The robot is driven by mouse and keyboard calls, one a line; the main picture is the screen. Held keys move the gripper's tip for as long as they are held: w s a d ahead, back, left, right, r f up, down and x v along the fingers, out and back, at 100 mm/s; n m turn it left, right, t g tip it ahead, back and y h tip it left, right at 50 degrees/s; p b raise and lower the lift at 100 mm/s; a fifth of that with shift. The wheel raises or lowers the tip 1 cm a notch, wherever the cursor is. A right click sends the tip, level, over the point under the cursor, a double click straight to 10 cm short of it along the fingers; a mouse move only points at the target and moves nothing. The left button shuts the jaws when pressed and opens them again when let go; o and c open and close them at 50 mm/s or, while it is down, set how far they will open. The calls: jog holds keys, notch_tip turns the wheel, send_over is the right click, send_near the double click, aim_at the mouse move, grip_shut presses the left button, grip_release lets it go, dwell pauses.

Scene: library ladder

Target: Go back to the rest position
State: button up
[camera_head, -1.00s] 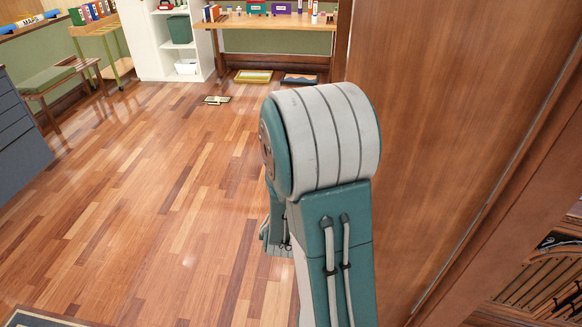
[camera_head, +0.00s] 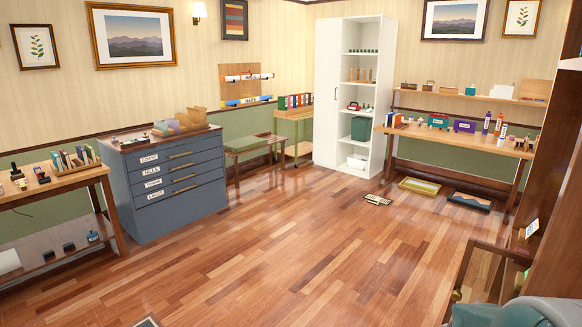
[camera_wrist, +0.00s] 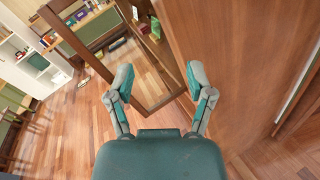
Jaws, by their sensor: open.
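My gripper (camera_wrist: 158,78) shows in the wrist view with its two teal and grey fingers spread apart and nothing between them. Beyond the fingers is a wooden frame with an open middle (camera_wrist: 158,103), beside a large brown wooden panel (camera_wrist: 235,60). I cannot tell whether a finger touches the frame. In the head view only a teal and grey part of my arm shows at the bottom right corner; my gripper is not visible there. The wooden frame also shows there (camera_head: 462,262), at the lower right.
A blue-grey drawer cabinet (camera_head: 180,213) stands at the left, near a side table (camera_head: 103,187). A white open shelf unit (camera_head: 328,95) and a desk (camera_head: 455,141) stand at the back. A small object (camera_head: 377,200) and two framed pictures lie on the floor. The middle floor is clear.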

jog(key=s+a+m+g+y, duration=0.55)
jog(key=s+m, duration=0.45)
jog(key=m, duration=0.2)
jog(key=a+r+m+t+y, duration=0.2)
jog(key=a+y, duration=0.3)
jog(key=a, duration=0.5)
jog(key=a+r+m+t+y, duration=0.2)
jog(key=a+m+y, duration=0.2)
jog(key=a, duration=0.6)
jog(key=shift+s+a+t+y, duration=0.15)
jog(key=shift+s+t+y, duration=0.25)
jog(key=shift+y, duration=0.55)
jog(key=shift+m, duration=0.3)
